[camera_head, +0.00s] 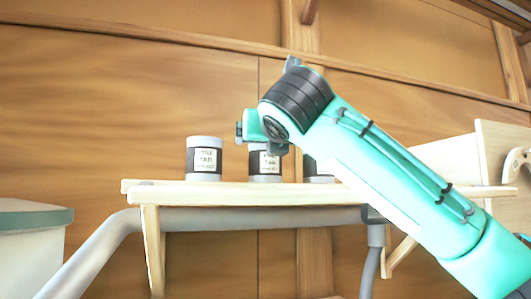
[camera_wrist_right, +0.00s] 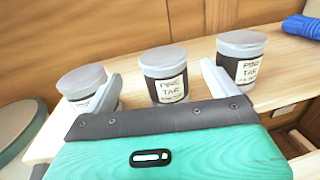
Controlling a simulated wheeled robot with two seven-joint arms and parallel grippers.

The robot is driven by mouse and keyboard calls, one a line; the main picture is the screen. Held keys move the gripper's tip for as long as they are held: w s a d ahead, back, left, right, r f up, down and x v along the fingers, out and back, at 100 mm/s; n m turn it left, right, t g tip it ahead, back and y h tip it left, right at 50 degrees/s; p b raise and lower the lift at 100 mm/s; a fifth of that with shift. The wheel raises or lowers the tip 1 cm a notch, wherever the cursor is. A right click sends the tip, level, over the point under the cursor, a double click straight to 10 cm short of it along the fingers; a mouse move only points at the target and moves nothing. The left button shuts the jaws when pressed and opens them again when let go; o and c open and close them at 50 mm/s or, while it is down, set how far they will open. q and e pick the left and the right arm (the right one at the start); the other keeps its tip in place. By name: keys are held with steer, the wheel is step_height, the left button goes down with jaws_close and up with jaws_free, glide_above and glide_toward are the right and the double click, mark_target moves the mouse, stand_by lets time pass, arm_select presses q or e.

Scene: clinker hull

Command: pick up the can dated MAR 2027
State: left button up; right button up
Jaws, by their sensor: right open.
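Three dark cans with grey lids and pale "PINE TAR" labels stand upright in a row on a wooden shelf (camera_head: 230,193). They are the left can (camera_head: 204,158), the middle can (camera_head: 264,164) and the right can (camera_head: 318,167), partly hidden by my right arm. The right wrist view also shows the left can (camera_wrist_right: 80,80), middle can (camera_wrist_right: 165,75) and right can (camera_wrist_right: 241,60). The date lines are too small to read. My right gripper (camera_wrist_right: 161,72) is open and empty, its fingers spread either side of the middle can in that view. Whether they reach around it is unclear.
A blue rolled item (camera_wrist_right: 302,27) lies at the far right of the shelf. A grey pipe (camera_head: 230,218) runs below the shelf front. A pale bin with a green-grey rim (camera_head: 35,217) stands at lower left. A plank wall (camera_head: 110,100) rises behind.

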steer(key=w, duration=0.3)
steer(key=shift+a+f, duration=0.2)
steer(key=shift+a, duration=0.05)
steer(key=shift+r+p, duration=0.15)
steer(key=shift+p, duration=0.3)
steer(key=shift+d+p, duration=0.1)
steer(key=shift+p, duration=0.2)
steer(key=w+p, duration=0.1)
steer(key=w, duration=0.1)
steer(key=w+p, duration=0.2)
steer(key=shift+w+a+f, duration=0.15)
steer(key=shift+a+f, duration=0.05)
steer(key=shift+w, duration=0.15)
steer(key=shift+s, duration=0.2)
steer(key=shift+c, duration=0.9)
steer(key=shift+w+f, duration=0.1)
steer(key=c, duration=1.1)
arm_select(q)
steer(key=w+r, duration=0.3)
steer(key=r, duration=0.2)
steer(key=shift+w+r, duration=0.15)
steer(key=shift+w, duration=0.25)
arm_select(e)
steer(key=shift+c, duration=0.5)
